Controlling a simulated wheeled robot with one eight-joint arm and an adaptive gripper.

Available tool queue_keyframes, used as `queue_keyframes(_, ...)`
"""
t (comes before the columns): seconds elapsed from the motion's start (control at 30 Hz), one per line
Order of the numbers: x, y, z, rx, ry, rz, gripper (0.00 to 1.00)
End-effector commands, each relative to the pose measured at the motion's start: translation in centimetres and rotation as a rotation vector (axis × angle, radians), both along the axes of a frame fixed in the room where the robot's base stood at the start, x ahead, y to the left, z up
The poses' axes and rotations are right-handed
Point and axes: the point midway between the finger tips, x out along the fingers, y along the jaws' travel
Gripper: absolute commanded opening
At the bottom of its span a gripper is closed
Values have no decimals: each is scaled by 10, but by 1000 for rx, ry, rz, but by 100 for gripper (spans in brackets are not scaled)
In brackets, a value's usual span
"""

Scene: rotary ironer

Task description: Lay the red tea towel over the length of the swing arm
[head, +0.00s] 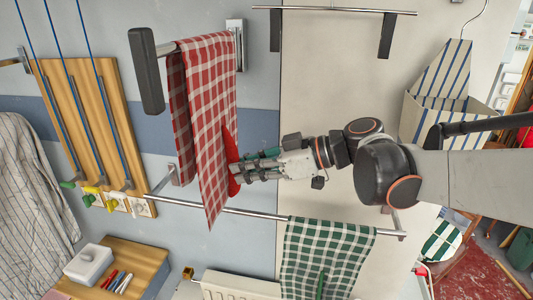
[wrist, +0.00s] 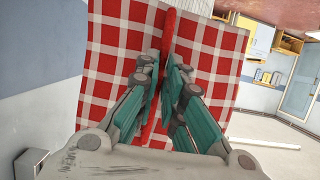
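The red tea towel (head: 208,85), red and white checked, hangs over the swing arm (head: 166,48), a short metal bar with a dark block at its near end and a plate on the wall. One layer hangs lower than the other; most of the bar is under the cloth. My gripper (head: 238,172) is at the right edge of the longer layer, well below the bar. In the wrist view its fingers (wrist: 165,85) close on a plain red fold of the towel (wrist: 115,50), which stands out between them. Contact at the very tips is partly hidden.
Below, a long metal rail (head: 255,211) carries a green checked towel (head: 325,255). A wooden board (head: 95,120) with blue cords is at left, beside a striped cloth (head: 35,190). Another rail (head: 335,10) is above; a striped bag (head: 440,100) hangs at right.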

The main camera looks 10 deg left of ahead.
Motion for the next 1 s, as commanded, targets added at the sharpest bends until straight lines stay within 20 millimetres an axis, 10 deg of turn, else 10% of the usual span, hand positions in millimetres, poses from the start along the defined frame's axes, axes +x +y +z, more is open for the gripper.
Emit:
queue_keyframes(0.47,0,-4,2,0,0,-1,31)
queue_keyframes(1.0,-5,-68,25,-3,3,-3,31)
